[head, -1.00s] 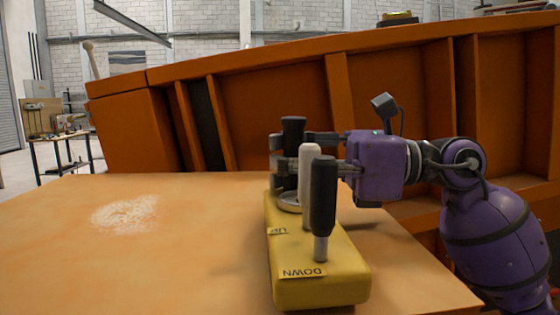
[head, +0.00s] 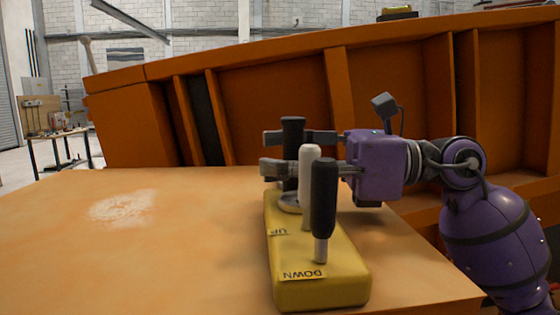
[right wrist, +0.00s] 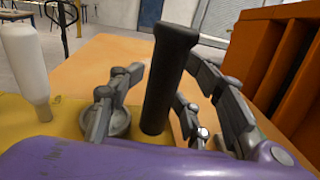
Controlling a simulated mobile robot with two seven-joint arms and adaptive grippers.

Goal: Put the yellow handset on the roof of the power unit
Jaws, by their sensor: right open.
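A yellow block (head: 318,262) with UP and DOWN labels stands on a flat orange top (head: 170,260), which may be the power unit's roof. It carries a near black lever (head: 323,195), a white lever (head: 308,170) and a far black lever (head: 292,128). My right gripper (head: 269,152) is open, with its fingers on either side of the far black lever, which also shows between them in the right wrist view (right wrist: 168,75). A small yellow-and-dark object (head: 397,12), possibly the handset, lies on the orange bed's upper edge. My left gripper is out of view.
The tilted orange bed wall (head: 390,85) rises behind the top and my right arm. A pale sandy patch (head: 122,208) marks the left part of the top, which is otherwise clear. A workbench (head: 58,135) stands far left.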

